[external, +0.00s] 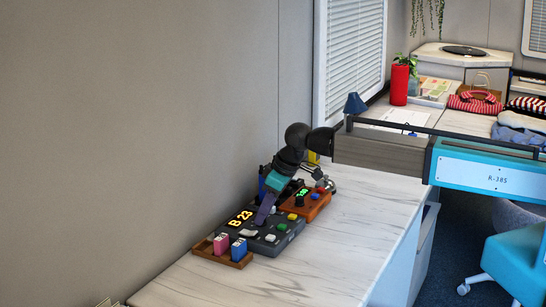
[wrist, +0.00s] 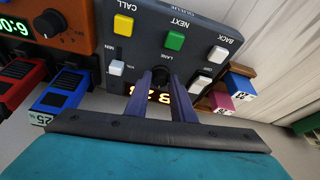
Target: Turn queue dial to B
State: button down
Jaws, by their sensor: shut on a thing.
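The queue console is a dark grey box (wrist: 148,22) on the counter; it also shows in the external view (external: 289,236). Its black dial (wrist: 157,75), under the word LANE, sits between my fingertips. My gripper (wrist: 161,84) is shut on this dial, its two purple fingers on either side. The fingers hide part of the dial, and I cannot read its pointer. The console's lit display (external: 240,217) reads B 23 in the external view. In the wrist view my fingers partly cover it. My gripper (external: 265,212) reaches down onto the console from above.
Yellow (wrist: 123,25), green (wrist: 174,41) and white (wrist: 218,54) buttons lie close to the dial. An orange box (external: 312,208) with a green display stands behind the console. A wooden tray (external: 222,257) with pink and blue blocks stands in front. The counter's right side is clear.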

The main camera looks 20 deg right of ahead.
jog(key=shift+m, duration=0.6)
jog(key=c, duration=1.5)
grip_release()
jog(key=shift+c, duration=0.2)
jog(key=shift+r, duration=0.1)
jog(key=b+v, duration=0.2)
jog(key=v, duration=1.1)
jog(key=shift+s+a+r, duration=0.2)
jog(key=shift+s+r, duration=0.1)
jog(key=shift+s, duration=0.05)
